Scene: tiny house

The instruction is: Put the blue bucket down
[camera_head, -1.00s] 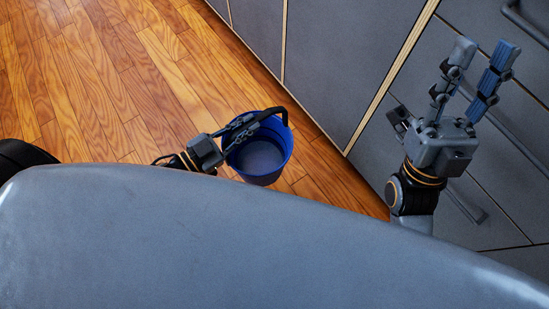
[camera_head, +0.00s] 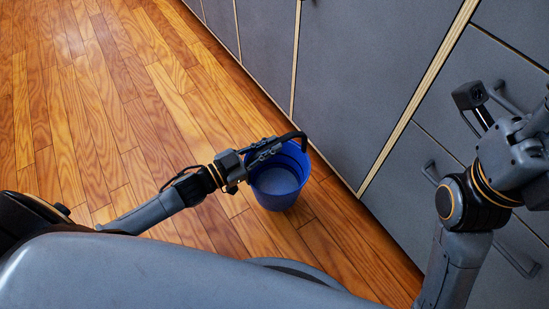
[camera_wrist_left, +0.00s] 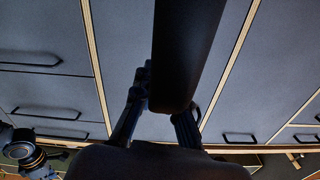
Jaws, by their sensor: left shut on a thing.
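The blue bucket (camera_head: 279,180) hangs upright or stands close over the wood floor in the head view, open side up; I cannot tell whether its base touches the floor. Its inside looks empty. My left gripper (camera_head: 268,149) is shut on the bucket's black handle (camera_head: 295,136), at the bucket's upper left rim. In the left wrist view a thick dark bar, which looks like the handle (camera_wrist_left: 185,50), runs down between the fingers (camera_wrist_left: 160,120).
Grey cabinets (camera_head: 360,85) with dark handles run along the right, close beside the bucket. The wood floor (camera_head: 100,110) is clear to the left and beyond. My grey body fills the bottom of the head view.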

